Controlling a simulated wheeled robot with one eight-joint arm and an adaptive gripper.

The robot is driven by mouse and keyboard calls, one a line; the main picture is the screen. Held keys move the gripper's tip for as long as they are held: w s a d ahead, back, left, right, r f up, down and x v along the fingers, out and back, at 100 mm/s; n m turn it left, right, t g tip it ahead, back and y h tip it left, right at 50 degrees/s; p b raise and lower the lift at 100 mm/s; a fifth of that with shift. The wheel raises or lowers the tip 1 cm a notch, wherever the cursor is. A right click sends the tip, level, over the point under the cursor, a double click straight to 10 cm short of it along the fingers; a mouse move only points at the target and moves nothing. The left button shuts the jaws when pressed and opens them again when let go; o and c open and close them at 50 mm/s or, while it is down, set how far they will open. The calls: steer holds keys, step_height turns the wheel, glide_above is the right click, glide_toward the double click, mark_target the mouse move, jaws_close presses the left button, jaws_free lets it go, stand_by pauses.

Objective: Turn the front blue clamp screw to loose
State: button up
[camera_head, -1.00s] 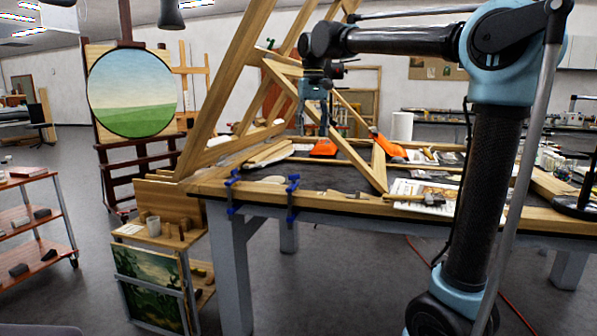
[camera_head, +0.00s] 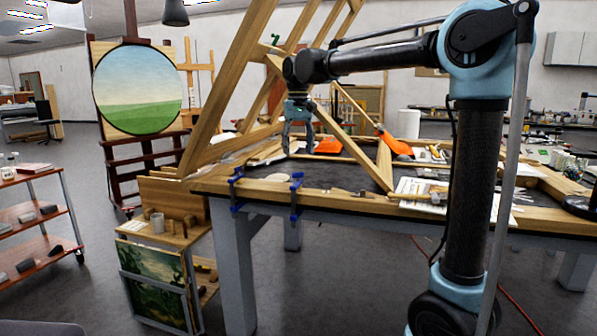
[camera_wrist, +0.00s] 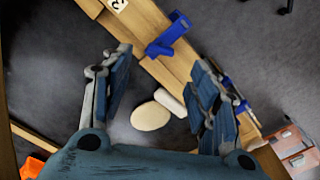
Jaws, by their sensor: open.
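Two blue clamps grip the table's front edge: a left clamp (camera_head: 237,188) at the corner and a right clamp (camera_head: 296,197) along the front. Their screws hang below the edge, too small to read how tight they are. In the wrist view one blue clamp (camera_wrist: 170,35) shows beyond and between the fingertips. Another blue clamp (camera_wrist: 243,106) is partly hidden behind the right finger. My gripper (camera_head: 298,148) is open and empty, pointing down above the tabletop behind the right clamp. Its spread fingers (camera_wrist: 161,60) touch no clamp.
A large wooden frame (camera_head: 228,85) leans up from the table beside and behind my gripper. A pale round piece (camera_wrist: 150,116) and a small roll lie on the dark tabletop (camera_head: 330,174). An orange tool (camera_head: 394,143) lies to the right. The floor before the table is clear.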

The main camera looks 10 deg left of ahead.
mark_target(298, 176)
step_height(298, 176, down, 8)
steer(key=shift+r, duration=0.1)
steer(key=shift+c, duration=0.2)
steer(key=c, duration=1)
